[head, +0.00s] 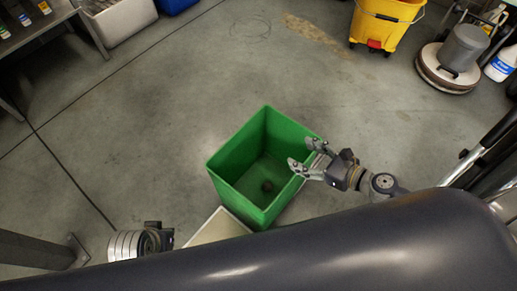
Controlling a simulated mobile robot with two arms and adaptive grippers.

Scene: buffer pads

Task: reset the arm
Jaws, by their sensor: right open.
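My right gripper (303,154) is open, with its two fingers spread and pointing left. It is over the right rim of a green bin (232,188) and nothing shows between the fingers. Whether it touches the rim cannot be told. My left arm's end (150,240) shows at the lower left, with a ringed light-grey wrist and a dark block. Its fingers cannot be made out.
A pale flat-topped thing (216,229) stands against the bin's lower left side. A yellow mop bucket (385,22) and a floor machine (450,62) stand at the upper right. A white bin (122,20) and shelving (40,25) are at the upper left. Open concrete floor lies between.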

